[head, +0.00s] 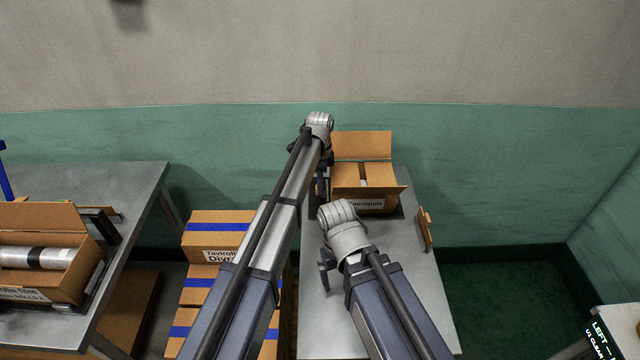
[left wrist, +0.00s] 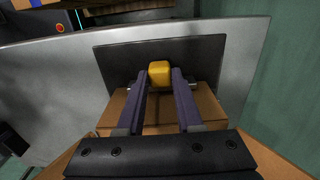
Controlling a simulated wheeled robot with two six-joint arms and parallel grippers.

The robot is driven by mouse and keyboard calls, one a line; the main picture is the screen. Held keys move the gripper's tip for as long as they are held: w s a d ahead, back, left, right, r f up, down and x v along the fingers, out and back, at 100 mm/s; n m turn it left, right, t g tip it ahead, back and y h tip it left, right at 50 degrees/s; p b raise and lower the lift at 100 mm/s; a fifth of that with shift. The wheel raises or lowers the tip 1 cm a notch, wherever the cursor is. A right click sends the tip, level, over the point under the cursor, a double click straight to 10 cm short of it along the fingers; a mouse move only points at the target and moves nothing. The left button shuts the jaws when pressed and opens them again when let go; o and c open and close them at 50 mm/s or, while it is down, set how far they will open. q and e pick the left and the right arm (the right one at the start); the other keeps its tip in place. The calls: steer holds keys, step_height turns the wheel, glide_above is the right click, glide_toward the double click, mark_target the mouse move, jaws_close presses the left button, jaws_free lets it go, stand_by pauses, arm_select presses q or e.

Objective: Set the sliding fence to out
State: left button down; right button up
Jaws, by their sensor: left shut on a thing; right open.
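A yellow knob (left wrist: 160,72) shows in the left wrist view, in front of a dark plate (left wrist: 205,52) that seems to be part of the sliding fence. My left gripper (left wrist: 160,84) is shut on the knob, one finger on each side. In the head view my left arm reaches to the left side of the open carton (head: 362,146) and hides the knob and most of the fence. My right gripper (head: 325,277) is lower and nearer, over the grey table, and is open and empty. How far the fence is slid cannot be told.
The carton stands at the back of the grey table (head: 400,290), its flaps spread. A brown board (head: 425,230) is at the table's right edge. Stacked cartons (head: 207,240) stand to the left. Another table (head: 130,190) holds an open carton with a roll (head: 30,257).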

arm_select(q)
steer(key=a, duration=0.3)
steer(key=shift+a, duration=0.25)
steer(key=c, duration=0.6)
jaws_free()
steer(key=shift+o, duration=0.2)
steer(key=shift+r, duration=0.15)
arm_select(e)
steer(key=shift+r, duration=0.2)
arm_select(q)
step_height(320, 180, up, 8)
steer(key=p, duration=0.7)
steer(key=shift+f+p, duration=0.25)
steer(key=shift+p, duration=0.15)
arm_select(e)
step_height(320, 180, up, 7)
steer(key=shift+r, duration=0.2)
